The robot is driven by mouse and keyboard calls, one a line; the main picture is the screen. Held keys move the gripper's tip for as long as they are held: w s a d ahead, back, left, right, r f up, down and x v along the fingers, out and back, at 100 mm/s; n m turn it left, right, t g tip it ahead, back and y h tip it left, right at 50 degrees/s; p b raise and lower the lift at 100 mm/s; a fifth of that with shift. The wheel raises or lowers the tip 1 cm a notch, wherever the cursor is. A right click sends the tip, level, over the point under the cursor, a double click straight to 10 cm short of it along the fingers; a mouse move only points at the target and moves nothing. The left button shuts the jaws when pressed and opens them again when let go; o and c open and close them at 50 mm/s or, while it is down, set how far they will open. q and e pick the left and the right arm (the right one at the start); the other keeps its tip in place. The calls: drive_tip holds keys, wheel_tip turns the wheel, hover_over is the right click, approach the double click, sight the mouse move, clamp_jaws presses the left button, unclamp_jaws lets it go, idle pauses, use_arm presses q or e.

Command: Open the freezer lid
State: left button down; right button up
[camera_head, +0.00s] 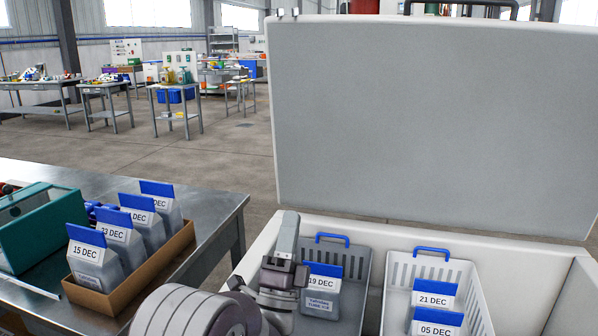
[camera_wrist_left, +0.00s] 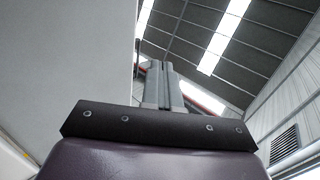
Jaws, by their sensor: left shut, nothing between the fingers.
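The freezer lid (camera_head: 430,120) stands raised, close to upright, at the back of the open white freezer (camera_head: 262,250). Its grey inner face is toward me. In the left wrist view the pale lid (camera_wrist_left: 65,60) fills the left side. My left gripper (camera_head: 288,225) points upward at the freezer's left front area, below the lid and apart from it. It is shut and empty; its fingers are together in the left wrist view (camera_wrist_left: 160,80). My right gripper is not in view.
Inside the freezer are a grey basket (camera_head: 360,270) and a white basket (camera_head: 470,285), both with blue handles and dated bags. On the left, a metal table (camera_head: 215,205) bears a cardboard box (camera_head: 150,268) of dated bags and a teal case (camera_head: 40,225).

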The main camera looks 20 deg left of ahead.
use_arm(q)
drive_tip(key=p+x, duration=0.1)
drive_tip(key=x, duration=0.8)
drive_tip(key=shift+r, duration=0.4)
drive_tip(key=shift+w+d, duration=0.1)
